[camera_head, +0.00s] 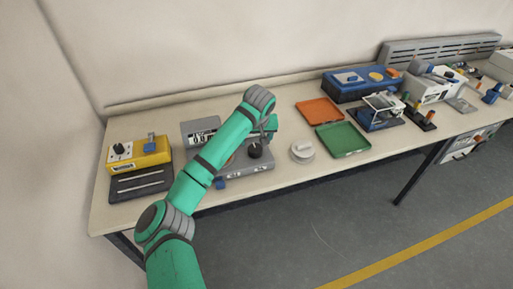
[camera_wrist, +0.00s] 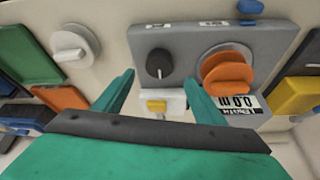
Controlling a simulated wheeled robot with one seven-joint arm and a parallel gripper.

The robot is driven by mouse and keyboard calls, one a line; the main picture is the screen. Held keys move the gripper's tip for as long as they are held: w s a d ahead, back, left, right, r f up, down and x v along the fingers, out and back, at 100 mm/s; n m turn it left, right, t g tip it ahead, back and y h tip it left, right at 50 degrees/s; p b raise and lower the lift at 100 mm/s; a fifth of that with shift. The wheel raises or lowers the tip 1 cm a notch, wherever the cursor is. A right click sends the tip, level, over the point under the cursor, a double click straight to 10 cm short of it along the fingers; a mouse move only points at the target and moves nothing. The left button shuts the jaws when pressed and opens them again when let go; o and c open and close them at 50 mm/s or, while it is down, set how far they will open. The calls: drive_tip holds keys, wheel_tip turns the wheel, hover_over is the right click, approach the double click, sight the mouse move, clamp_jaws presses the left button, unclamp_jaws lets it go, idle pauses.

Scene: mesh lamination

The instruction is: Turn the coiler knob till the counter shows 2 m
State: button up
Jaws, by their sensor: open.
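The grey coiler box (camera_wrist: 190,45) fills the upper middle of the wrist view. It carries a black round knob (camera_wrist: 160,63) and an orange disc with a raised grip (camera_wrist: 228,72). A counter (camera_wrist: 237,102) beside the orange disc appears to read 0.0 m. In the head view the black knob (camera_head: 255,151) stands on the box's right part, and my arm hides much of the orange disc. My gripper (camera_wrist: 159,80) is open and empty, its two fingers spread with the black knob framed beyond their tips. I see no contact.
A white block with a yellow button (camera_wrist: 157,106) shows between my fingers. A round white knob unit (camera_head: 302,150), a green tray (camera_head: 342,139) and an orange tray (camera_head: 318,111) lie right of the coiler. A yellow device (camera_head: 139,153) stands left. The front table strip is clear.

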sight(256, 148)
drive_tip(key=x, duration=0.8)
drive_tip(key=shift+w, duration=0.1)
drive_tip(key=c, duration=1.1)
drive_tip(key=shift+o, duration=0.2)
drive_tip(key=shift+d, duration=0.35)
drive_tip(key=shift+a, duration=0.2)
